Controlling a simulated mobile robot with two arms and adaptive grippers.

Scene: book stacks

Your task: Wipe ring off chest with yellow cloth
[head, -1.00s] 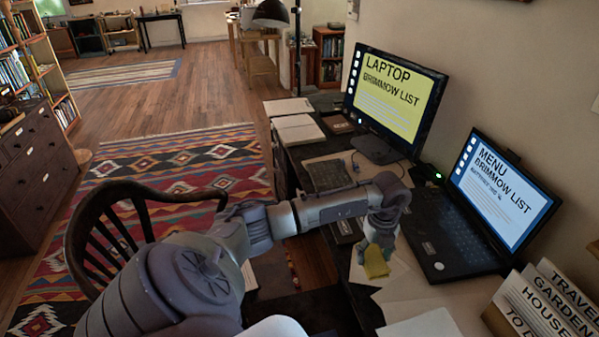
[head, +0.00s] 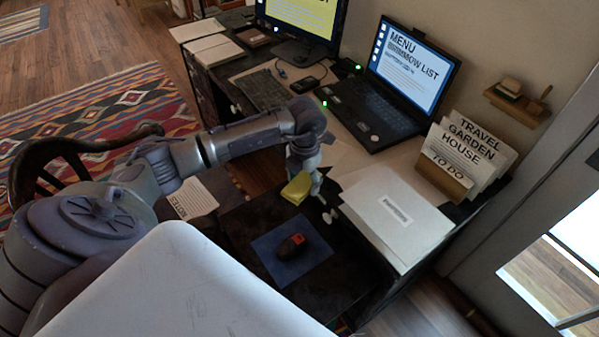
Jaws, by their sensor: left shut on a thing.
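My left gripper (head: 304,178) points down in the head view, shut on a folded yellow cloth (head: 296,188). The cloth is in the air by the desk's front edge, above a dark low surface (head: 236,228). I cannot tell whether this surface is the chest's top. No ring shows on the parts that I can see. The chest of drawers seen at the far left earlier is out of view. My right gripper is not in view.
A blue mat (head: 272,256) with a dark and red object (head: 292,245) lies on the dark surface. The desk holds a laptop (head: 372,112), a keyboard (head: 262,90), white papers (head: 385,220) and a file holder (head: 443,178). A wooden chair (head: 72,150) stands left.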

